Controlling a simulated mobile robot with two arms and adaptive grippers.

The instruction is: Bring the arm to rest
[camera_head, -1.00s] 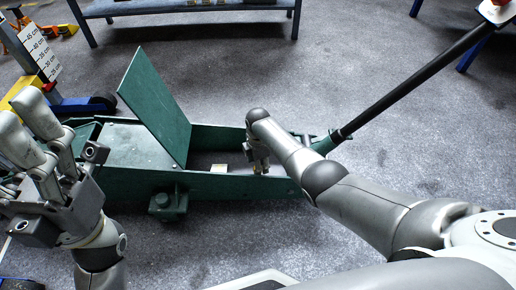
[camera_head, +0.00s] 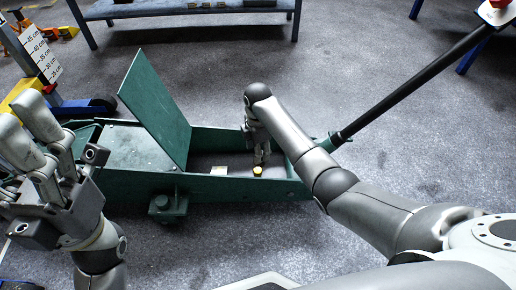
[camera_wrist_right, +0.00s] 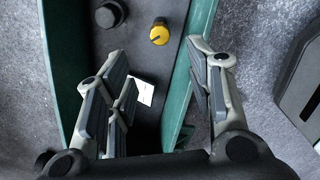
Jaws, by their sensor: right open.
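The green trolley jack (camera_head: 120,187) lies across the middle of the head view, with its flat lid (camera_head: 155,108) standing open. My right arm reaches in from the right. Its gripper (camera_head: 260,160) points down over the jack's open bay, near a yellow knob (camera_head: 257,171). In the right wrist view this gripper (camera_wrist_right: 160,75) is open and empty, with the yellow knob (camera_wrist_right: 159,32) and a black knob (camera_wrist_right: 110,14) beyond its fingers. My left gripper (camera_head: 30,125) is at the left, fingers upward; its opening is unclear.
The jack's long black handle (camera_head: 415,84) slopes up to the right. A white label (camera_head: 218,171) is inside the bay. A blue-framed bench (camera_head: 190,10) stands at the back. A height scale (camera_head: 38,52) stands at the left. Grey floor is free behind the jack.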

